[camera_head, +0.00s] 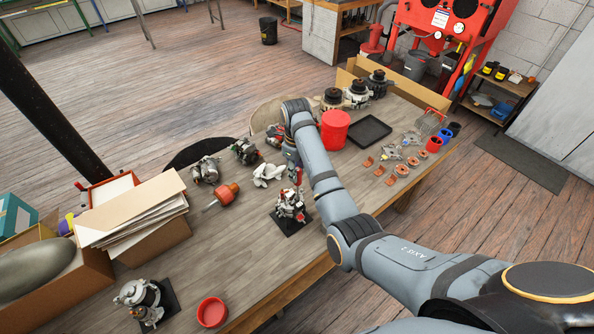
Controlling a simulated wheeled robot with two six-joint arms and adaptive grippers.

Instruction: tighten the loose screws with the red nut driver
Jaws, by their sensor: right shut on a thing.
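My right arm reaches in from the lower right, and its gripper (294,172) points down just above an alternator (290,206) on a dark square pad. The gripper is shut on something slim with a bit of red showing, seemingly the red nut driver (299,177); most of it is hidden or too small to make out. I cannot tell whether it touches the alternator. The alternator's screws are too small to judge. Another alternator (142,298) sits on a dark pad at the front left. My left gripper is not in view.
A red-handled tool (224,195) lies left of the gripper, near a crumpled white cloth (268,174). A red tub (334,129) and black tray (370,132) stand behind the arm. A box of papers (160,247) and a red dish (212,312) are at left.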

